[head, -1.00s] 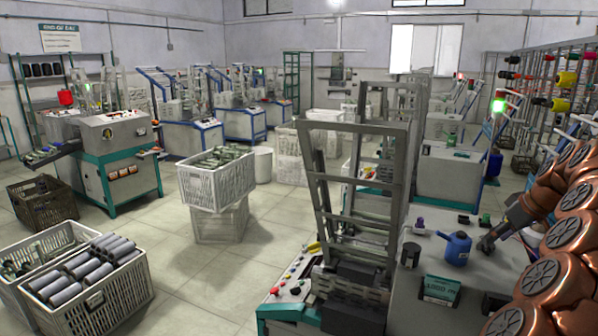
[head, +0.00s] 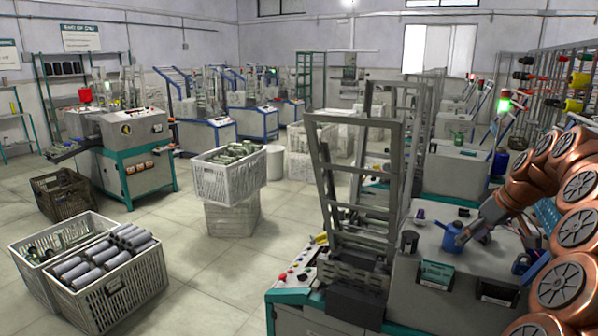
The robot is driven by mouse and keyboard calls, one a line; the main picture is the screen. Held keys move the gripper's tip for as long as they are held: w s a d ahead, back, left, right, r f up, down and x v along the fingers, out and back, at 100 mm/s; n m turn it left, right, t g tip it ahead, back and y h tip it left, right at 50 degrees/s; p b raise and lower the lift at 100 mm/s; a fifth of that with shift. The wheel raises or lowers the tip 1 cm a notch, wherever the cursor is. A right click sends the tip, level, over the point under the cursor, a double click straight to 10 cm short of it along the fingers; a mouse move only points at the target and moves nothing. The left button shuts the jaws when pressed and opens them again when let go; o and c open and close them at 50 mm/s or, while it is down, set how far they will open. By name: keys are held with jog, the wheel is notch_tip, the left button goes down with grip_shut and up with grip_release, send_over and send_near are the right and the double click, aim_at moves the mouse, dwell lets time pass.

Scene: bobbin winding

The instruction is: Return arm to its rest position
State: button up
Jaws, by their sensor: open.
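My copper-coloured arm (head: 577,215) reaches in from the right edge of the head view. My gripper (head: 477,236) is small and dark, low over the grey machine top, just right of a blue oil can (head: 453,238). The can stands upright. The fingers are open, but their detail is hard to make out. I cannot tell whether they touch the can.
The grey machine (head: 408,290) with a tall metal frame (head: 325,170) stands in front. White crates (head: 110,290) of bobbins stand at left; the floor (head: 205,275) between is clear.

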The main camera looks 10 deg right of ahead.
jog(key=s+a+f+n+g, duration=0.15)
jog(key=s+a, duration=0.35)
jog(key=a, duration=0.9)
jog(key=s+a+m+g, duration=0.15)
jog(key=s+a, duration=0.25)
jog(key=a, duration=1)
jog(key=s+a+f+g, duration=0.1)
jog(key=s+a+f, duration=0.1)
jog(key=s, duration=0.6)
jog(key=s+a+f+m+g+h, duration=0.1)
jog(key=s+a+f, duration=0.1)
jog(key=s+f, duration=0.3)
jog(key=s+a+f+m+g+h, duration=0.1)
jog(key=s+a+f, duration=0.1)
jog(key=s, duration=1)
jog(key=shift+a+f+g, duration=0.15)
jog(key=shift+f+g, duration=0.25)
jog(key=shift+f, duration=0.5)
jog(key=shift+w, duration=0.1)
